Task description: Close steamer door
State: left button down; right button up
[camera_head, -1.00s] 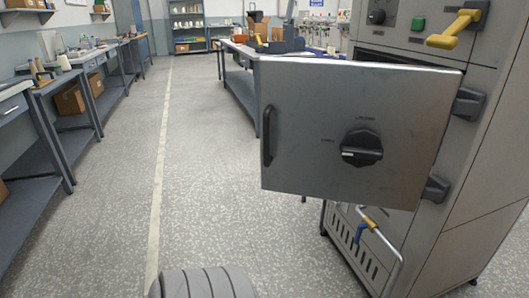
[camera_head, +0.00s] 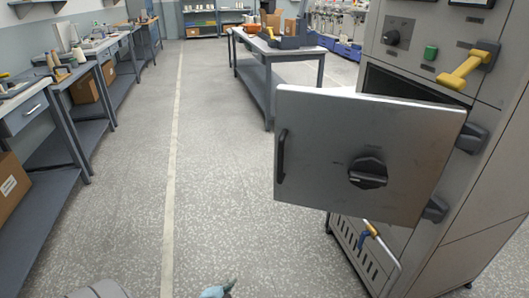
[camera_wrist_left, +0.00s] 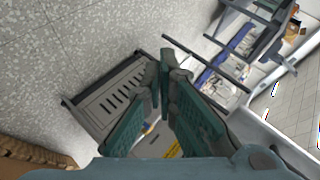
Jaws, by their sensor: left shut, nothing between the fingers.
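The steamer door (camera_head: 320,150) is a grey metal panel standing wide open, hinged on its right side to the steamer (camera_head: 470,215). It has a black bar handle (camera_head: 281,156) at its left edge and a black knob (camera_head: 368,173). A dark opening shows behind the door's top edge. My left gripper (camera_head: 228,285) just shows at the bottom of the head view, low and apart from the door. In the left wrist view its teal fingers (camera_wrist_left: 168,80) are closed together and empty. My right gripper is not in view.
A yellow-handled lever (camera_head: 470,68) and a green button (camera_head: 431,53) are on the steamer front. A blue-and-yellow handled pipe (camera_head: 370,235) sits below the door. Workbenches (camera_head: 65,140) line the left wall, and a table (camera_head: 268,60) stands behind. The floor left of the door is clear.

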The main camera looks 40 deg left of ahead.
pick_arm(q)
jog(key=w+r+m+t+p, duration=0.2)
jog(key=r, duration=0.6)
jog(key=w+r+m+t+p, duration=0.1)
jog(key=w+r, duration=0.2)
jog(key=r, duration=0.5)
jog(key=m+t+h+p, duration=0.2)
jog(key=m+t+p, duration=0.2)
jog(key=m+t, duration=0.1)
send_near(278, 168)
jog(key=w, duration=0.2)
jog(key=w+b, duration=0.1)
jog(key=w, duration=0.1)
jog(key=w+a, duration=0.1)
jog(key=w, duration=0.2)
jog(key=shift+r, duration=0.1)
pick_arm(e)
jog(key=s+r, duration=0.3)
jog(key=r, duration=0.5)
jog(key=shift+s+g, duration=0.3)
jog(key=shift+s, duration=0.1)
pick_arm(q)
jog(key=shift+b, duration=0.3)
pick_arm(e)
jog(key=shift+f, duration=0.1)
